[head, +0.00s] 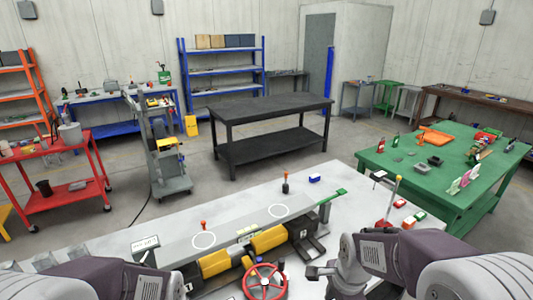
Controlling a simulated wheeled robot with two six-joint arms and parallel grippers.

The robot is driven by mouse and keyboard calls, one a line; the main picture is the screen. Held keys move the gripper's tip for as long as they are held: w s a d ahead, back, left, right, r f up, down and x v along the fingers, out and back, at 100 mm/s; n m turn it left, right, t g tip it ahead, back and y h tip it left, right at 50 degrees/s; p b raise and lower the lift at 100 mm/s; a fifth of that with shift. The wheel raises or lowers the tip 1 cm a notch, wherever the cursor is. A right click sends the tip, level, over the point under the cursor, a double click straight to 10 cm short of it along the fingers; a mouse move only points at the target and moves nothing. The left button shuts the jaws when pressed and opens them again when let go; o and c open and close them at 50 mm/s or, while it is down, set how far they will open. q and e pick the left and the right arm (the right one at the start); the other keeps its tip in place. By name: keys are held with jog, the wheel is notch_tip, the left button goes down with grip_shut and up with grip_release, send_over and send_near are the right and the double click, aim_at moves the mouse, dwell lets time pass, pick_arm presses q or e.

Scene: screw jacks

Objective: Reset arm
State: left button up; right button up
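My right gripper (322,272) is at the bottom, right of a red handwheel (264,283). It is partly hidden by its own wrist, and I cannot tell whether its fingers are open. My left arm (130,282) comes in at the bottom left; its fingertips are not visible. A screw-jack assembly with yellow cylinders (269,239) lies on the white bench (345,197) between the arms. A long grey plate behind it bears two white circles. One small lever with a red knob (204,226) stands by the left circle. Another dark lever (285,187) stands behind the right circle.
A small blue block (314,178) lies on the bench. A green table (440,185) stands right, a black table (270,105) behind, and a red cart (65,203) left. Open floor lies between.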

jog(key=s+f+n, duration=0.3)
jog(key=s+n, duration=0.3)
jog(key=n, duration=0.9)
jog(key=shift+d+f+n, duration=0.35)
jog(key=shift+n, duration=0.05)
